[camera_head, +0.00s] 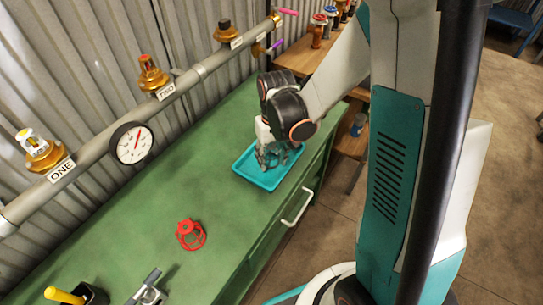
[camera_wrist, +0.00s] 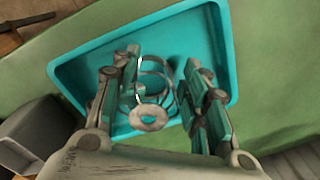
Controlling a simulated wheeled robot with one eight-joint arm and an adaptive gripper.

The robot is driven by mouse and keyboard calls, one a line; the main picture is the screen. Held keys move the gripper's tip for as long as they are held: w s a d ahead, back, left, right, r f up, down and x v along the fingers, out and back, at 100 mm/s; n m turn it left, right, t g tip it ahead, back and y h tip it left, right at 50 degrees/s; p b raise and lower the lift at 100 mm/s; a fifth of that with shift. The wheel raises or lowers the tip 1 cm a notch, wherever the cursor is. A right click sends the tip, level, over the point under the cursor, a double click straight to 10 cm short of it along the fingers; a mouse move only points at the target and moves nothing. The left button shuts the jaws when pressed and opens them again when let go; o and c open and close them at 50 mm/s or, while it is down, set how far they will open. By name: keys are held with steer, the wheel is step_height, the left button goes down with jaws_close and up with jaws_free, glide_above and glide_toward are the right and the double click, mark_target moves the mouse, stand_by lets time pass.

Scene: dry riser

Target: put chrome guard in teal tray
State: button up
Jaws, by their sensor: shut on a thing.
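The teal tray (camera_head: 246,171) lies on the green bench top, and my gripper (camera_head: 270,156) is low over it in the head view. In the wrist view the tray (camera_wrist: 85,68) fills the area beyond my fingers. The chrome guard (camera_wrist: 150,117), a ring with curved wire loops, sits between the two fingers of my gripper (camera_wrist: 160,100), over the tray. My gripper is shut on the guard. I cannot tell whether the guard touches the tray floor. In the head view the guard is mostly hidden by my fingers.
A red guard (camera_head: 190,234) stands on the green bench (camera_head: 130,215). A yellow-handled tool in a black holder (camera_head: 94,295) and a metal tool (camera_head: 150,290) are at the near edge.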

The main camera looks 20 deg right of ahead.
steer(key=o, duration=1.2)
step_height(320, 180, up, 12)
steer(key=p, duration=0.5)
steer(key=shift+s+r+t+h, duration=0.1)
steer(key=shift+s+r+t, duration=1.1)
steer(key=shift+s+r, duration=0.95)
steer(key=shift+s+r+t+h, duration=0.1)
steer(key=shift+s+r+t, duration=1.1)
steer(key=shift+s+r, duration=0.9)
steer(key=shift+s+r+t+h, duration=0.1)
steer(key=shift+s+r+t, duration=1.1)
steer(key=shift+s+r, duration=0.95)
steer(key=shift+w+r, duration=0.25)
steer(key=shift+w, duration=0.05)
